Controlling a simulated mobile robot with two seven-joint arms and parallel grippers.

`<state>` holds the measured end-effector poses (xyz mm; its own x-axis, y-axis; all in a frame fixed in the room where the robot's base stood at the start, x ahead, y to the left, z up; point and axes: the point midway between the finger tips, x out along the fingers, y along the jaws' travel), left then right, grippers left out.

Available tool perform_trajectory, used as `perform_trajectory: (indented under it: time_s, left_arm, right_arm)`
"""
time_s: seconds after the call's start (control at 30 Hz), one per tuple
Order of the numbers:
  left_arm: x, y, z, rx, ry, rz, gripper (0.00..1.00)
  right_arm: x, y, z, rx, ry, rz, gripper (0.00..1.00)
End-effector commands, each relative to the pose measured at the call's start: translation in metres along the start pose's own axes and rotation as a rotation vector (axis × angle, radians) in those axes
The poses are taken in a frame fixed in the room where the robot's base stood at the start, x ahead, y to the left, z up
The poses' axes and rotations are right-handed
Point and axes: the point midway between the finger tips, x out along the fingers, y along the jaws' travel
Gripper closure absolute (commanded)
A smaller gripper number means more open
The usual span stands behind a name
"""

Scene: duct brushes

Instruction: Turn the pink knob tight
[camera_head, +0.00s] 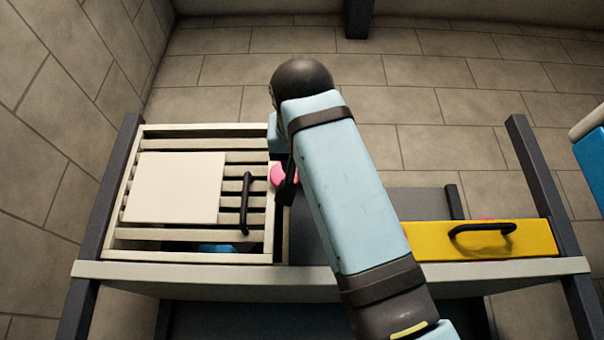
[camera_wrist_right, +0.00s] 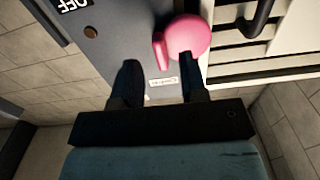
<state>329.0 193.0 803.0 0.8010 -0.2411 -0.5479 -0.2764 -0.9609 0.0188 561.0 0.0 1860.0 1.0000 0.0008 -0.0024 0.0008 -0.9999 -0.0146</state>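The pink knob (camera_wrist_right: 188,37) has a round body and a short tab, and it sits by the edge of a grey panel in the right wrist view. In the head view only part of the pink knob (camera_head: 280,174) shows beside the slatted cover. My right gripper (camera_wrist_right: 160,65) is open at the knob, its fingers well apart. One finger overlaps the round body; the other is over the grey panel, clear of the knob. The tab lies between them near the tips. Whether a finger touches the knob I cannot tell. My left gripper is not in view.
A slatted cream cover (camera_head: 180,187) with a black handle (camera_head: 246,203) is left of the knob. A yellow drawer-like box (camera_head: 480,241) with a black handle is at the right. A dark "OFF" label (camera_wrist_right: 74,5) is on the grey panel. My right arm hides the middle.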

Motion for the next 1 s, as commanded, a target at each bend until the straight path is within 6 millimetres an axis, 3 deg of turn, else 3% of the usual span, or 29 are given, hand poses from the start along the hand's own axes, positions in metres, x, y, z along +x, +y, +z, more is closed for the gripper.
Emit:
perform_trajectory:
  time_s: [0.2,0.4,0.6,1.0]
  left_arm:
    - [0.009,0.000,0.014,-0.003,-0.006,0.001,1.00]
    - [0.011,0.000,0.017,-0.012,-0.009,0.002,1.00]
    - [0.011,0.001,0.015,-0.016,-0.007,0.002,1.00]
    - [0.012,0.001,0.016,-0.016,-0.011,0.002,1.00]
  right_arm:
    - [-0.053,-0.001,0.002,0.001,0.004,-0.001,0.61]
    - [-0.087,0.000,0.001,0.000,0.002,0.000,0.61]
    - [-0.100,0.000,0.001,0.000,0.000,0.000,0.61]
    - [-0.100,0.000,0.001,0.000,-0.001,0.000,0.61]
